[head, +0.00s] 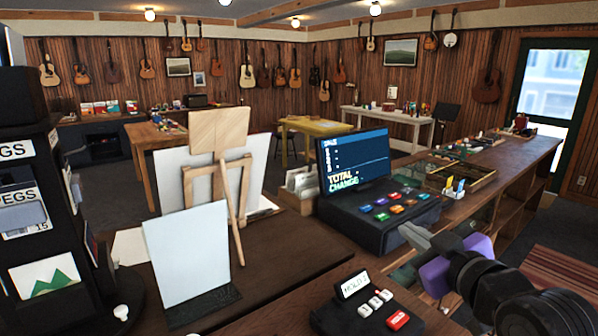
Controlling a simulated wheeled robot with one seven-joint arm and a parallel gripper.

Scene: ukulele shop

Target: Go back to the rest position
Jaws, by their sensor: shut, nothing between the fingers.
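My gripper (412,236) is at the lower right, with its grey fingers shut and empty. It points left and away from me, in front of the cash register (352,222). The black and purple links of my arm reach in from the lower right corner. No gap between the fingertips can be seen at this size. The fingers look close to the register's right front corner in the picture; I cannot tell how far apart they are.
A card terminal (365,308) with a red key sits on the near counter. A small easel (218,190) and a white panel (188,252) stand left of centre. A black display rack (40,215) fills the left edge. A long wooden counter (528,152) runs back on the right.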

